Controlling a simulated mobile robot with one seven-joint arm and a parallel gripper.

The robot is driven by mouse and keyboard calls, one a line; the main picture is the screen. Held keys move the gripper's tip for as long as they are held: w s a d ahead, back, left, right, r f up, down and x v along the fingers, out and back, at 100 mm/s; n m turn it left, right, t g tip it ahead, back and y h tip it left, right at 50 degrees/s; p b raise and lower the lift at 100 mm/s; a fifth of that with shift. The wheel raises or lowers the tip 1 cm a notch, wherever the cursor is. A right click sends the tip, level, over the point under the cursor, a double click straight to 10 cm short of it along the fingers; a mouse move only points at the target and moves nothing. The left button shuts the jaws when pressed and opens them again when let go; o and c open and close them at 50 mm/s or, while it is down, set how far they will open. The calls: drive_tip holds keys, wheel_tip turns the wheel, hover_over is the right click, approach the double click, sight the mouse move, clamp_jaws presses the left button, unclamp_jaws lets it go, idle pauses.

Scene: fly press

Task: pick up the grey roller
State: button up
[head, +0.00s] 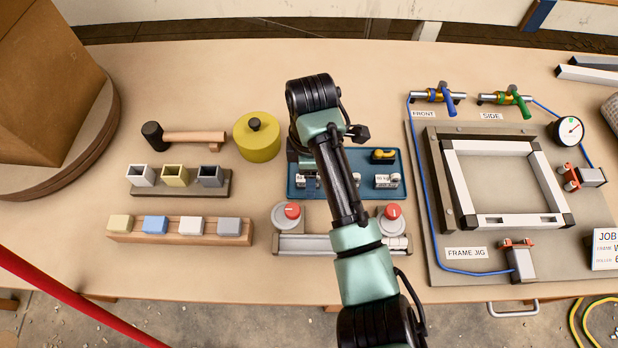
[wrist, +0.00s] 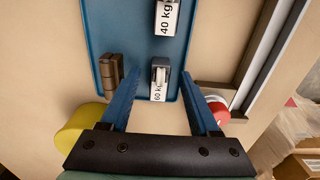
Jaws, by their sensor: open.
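The grey roller (wrist: 159,74) with a white "60 kg" label sits near one end of the blue tray (wrist: 133,22) in the wrist view. It also shows in the head view (head: 307,181), at the tray's left end, partly crowded by my arm. My gripper (wrist: 160,78) is open and empty in the wrist view, its two blue fingers pointing toward the tray with the roller seen between their tips. I cannot tell the exact height above it. In the head view the fingers are hidden by my arm.
Another roller labelled "40 kg" (wrist: 166,17) and a brown hinge-like part (wrist: 111,80) share the tray. A yellow pot (head: 257,140) stands left of it. The frame jig (head: 461,276) is to the right.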

clamp_jaws()
idle(0.4)
